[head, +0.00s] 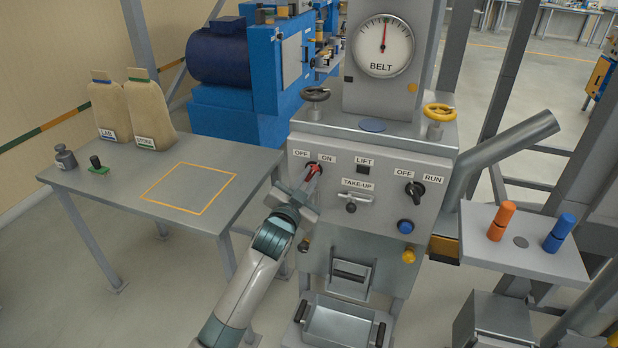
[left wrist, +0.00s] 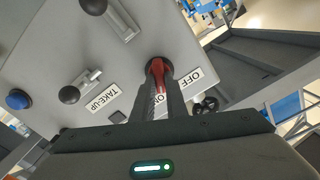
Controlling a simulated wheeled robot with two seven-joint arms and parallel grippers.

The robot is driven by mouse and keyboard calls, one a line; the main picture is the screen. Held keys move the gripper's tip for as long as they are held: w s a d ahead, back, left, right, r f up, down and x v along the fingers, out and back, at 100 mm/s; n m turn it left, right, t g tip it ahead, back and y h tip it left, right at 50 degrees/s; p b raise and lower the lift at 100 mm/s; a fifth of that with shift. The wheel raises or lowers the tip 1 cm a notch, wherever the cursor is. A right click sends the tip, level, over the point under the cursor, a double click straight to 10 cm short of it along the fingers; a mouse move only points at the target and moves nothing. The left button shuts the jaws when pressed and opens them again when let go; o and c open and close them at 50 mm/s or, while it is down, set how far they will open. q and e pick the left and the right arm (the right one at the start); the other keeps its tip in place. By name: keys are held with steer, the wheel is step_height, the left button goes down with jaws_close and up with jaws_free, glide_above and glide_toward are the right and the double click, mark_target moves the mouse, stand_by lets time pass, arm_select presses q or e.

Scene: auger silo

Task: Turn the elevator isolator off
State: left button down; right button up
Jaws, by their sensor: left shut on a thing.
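The elevator isolator (head: 314,167) is a red rotary handle on the grey control panel (head: 300,181), below the OFF and ON labels. My left gripper (head: 311,178) reaches it from below and is shut on the handle. In the left wrist view the red handle (left wrist: 158,70) sits between the two dark fingers. The OFF label (left wrist: 195,80) is clear there, while the ON label is partly covered by a finger. My right gripper is not in view.
A TAKE-UP lever (head: 351,207), a black OFF/RUN switch (head: 414,189) and a blue button (head: 405,226) are on the same panel. A table (head: 150,205) with two bags stands to the left. A shelf (head: 478,235) with orange and blue cylinders is to the right.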

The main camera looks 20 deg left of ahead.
arm_select(q)
steer(key=n+p, duration=0.2)
steer(key=n, duration=0.2)
steer(key=shift+a+r+n, duration=0.1)
steer(key=shift+r+n, duration=0.05)
steer(key=shift+n, duration=0.25)
steer(key=shift+n+p, duration=0.6)
steer(key=shift+n, duration=0.3)
steer(key=n+p, duration=0.2)
steer(key=n, duration=0.3)
steer(key=shift+a, duration=0.2)
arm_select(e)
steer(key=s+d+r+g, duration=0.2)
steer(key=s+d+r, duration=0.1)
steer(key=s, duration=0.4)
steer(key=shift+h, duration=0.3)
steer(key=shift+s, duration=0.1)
arm_select(q)
steer(key=c, duration=1.8)
jaws_free()
steer(key=shift+o, duration=0.2)
steer(key=shift+s+f, duration=0.15)
steer(key=shift+f, duration=0.05)
